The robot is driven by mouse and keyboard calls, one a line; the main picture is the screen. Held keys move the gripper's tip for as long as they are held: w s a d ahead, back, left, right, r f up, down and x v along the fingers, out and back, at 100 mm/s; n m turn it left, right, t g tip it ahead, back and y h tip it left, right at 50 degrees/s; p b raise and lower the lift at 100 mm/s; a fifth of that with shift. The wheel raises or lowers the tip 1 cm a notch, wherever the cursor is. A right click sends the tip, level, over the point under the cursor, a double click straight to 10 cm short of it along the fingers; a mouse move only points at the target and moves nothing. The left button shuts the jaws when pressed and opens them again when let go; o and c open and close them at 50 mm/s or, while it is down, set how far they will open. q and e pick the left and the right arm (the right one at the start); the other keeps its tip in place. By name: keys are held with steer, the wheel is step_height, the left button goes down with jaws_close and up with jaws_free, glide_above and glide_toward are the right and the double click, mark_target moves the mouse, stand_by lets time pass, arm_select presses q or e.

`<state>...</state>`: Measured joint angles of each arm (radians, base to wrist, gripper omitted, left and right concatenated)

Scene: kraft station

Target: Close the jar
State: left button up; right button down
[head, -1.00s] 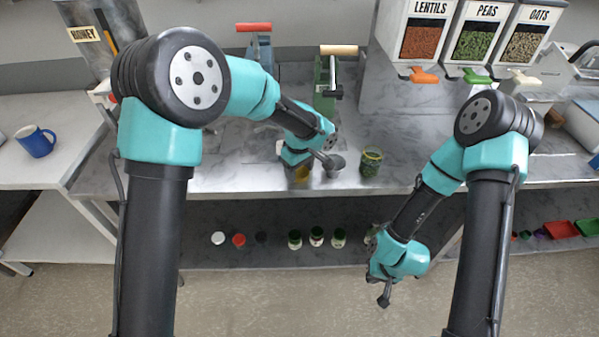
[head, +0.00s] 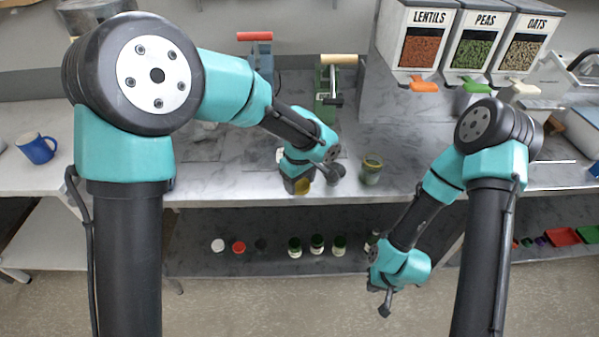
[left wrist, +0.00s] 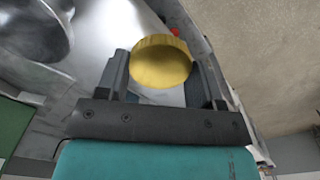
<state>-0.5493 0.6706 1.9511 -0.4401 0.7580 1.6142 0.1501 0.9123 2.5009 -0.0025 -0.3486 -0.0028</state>
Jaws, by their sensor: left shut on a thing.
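A greenish glass jar (head: 371,170) stands on the marble counter near its front edge. My left gripper (head: 300,185) is over the front edge of the counter, left of the jar and apart from it. It is shut on a round yellow lid (left wrist: 160,62), which sits between its two fingers in the left wrist view; part of the lid (head: 303,187) also shows in the head view. My right gripper (head: 385,303) hangs low in front of the counter, empty as far as I can see. Its fingers are too small to read.
A grey cup (head: 336,172) stands between my left gripper and the jar. Behind are a green press (head: 328,88) and dispensers of lentils (head: 428,45), peas and oats. Several small jars (head: 317,245) stand on the lower shelf. A blue mug (head: 37,148) is at far left.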

arm_select(q)
steer(key=s+r, duration=0.1)
steer(key=s, duration=0.9)
steer(key=shift+s, duration=0.35)
